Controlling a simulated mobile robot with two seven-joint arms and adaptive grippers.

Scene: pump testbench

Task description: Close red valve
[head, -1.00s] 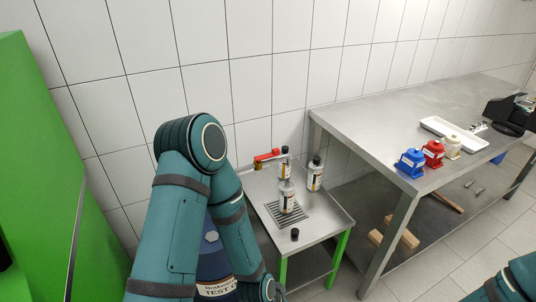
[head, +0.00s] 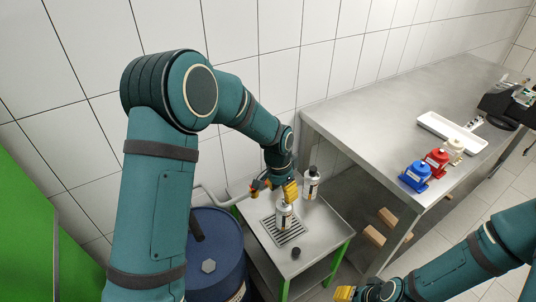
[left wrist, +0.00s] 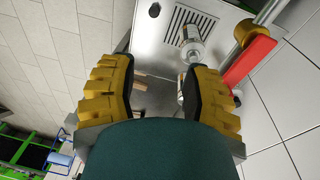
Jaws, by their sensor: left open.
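The red valve handle (left wrist: 250,62) is a flat red lever in the left wrist view, beside a brass fitting (left wrist: 247,32) on a metal pipe. My left gripper (head: 276,188) is over the back of the small steel table (head: 322,226). Its yellow fingers are spread in the left wrist view (left wrist: 160,92), with the red handle just outside the right finger. I see no contact. My right gripper (head: 345,292) shows only partly at the bottom edge; its jaws are unclear.
One bottle (head: 284,216) stands on the table's drain grate, another (head: 311,184) behind it. A black cap (head: 296,252) lies near the front. A blue barrel (head: 216,250) stands left. The large steel bench (head: 370,125) holds blue, red and white containers.

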